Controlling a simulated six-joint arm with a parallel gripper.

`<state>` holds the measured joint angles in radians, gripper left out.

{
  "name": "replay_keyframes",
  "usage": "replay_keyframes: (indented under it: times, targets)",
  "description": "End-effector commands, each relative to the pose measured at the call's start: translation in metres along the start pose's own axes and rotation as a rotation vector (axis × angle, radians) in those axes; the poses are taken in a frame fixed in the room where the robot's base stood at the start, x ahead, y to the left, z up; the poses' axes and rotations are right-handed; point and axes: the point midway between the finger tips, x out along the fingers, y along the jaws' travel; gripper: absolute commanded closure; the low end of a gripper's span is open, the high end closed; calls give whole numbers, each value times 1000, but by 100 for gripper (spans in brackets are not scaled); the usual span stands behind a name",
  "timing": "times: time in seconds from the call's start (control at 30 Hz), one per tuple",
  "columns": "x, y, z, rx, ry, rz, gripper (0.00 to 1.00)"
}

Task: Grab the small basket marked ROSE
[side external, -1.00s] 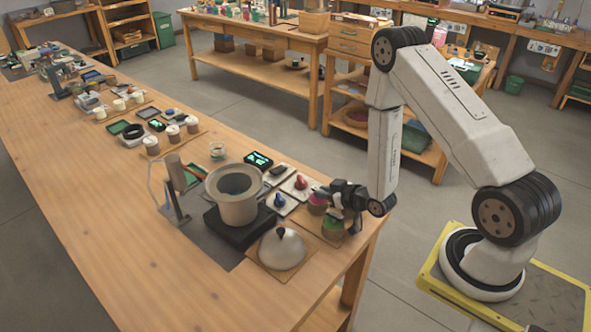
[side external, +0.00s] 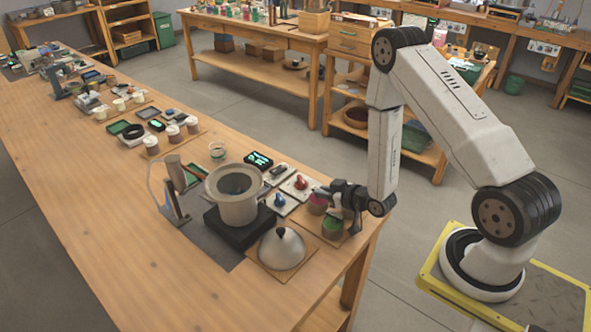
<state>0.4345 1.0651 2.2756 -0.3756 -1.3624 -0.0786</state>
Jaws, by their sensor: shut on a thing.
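A small basket with pink contents (side external: 317,205) stands at the right end of the long wooden table, on a wooden board. I take it for the ROSE basket by its colour; no marking is readable at this size. My gripper (side external: 326,194) reaches in from the right at the height of its rim and is shut on it. The fingers partly hide the basket's right side, and I cannot tell whether it is lifted. A similar basket with green contents (side external: 331,226) stands just in front, close under my gripper.
A grey pot (side external: 234,205) stands on a black base left of the baskets. A domed metal lid (side external: 282,249) lies on a board in front. A red-topped item (side external: 300,183) and a blue-topped item (side external: 280,201) sit close by. The front-left tabletop is clear.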

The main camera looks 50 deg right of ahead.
Motion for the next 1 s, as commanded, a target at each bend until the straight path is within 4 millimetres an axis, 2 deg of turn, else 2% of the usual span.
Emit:
replay_keyframes:
  times: [0.57, 0.77, 1.0]
  targets:
    - [-2, 0, -6, -1, 3, 0, 100]
    - [-7, 0, -18, -1, 2, 0, 100]
    - [-16, 0, -42, -1, 4, 1, 100]
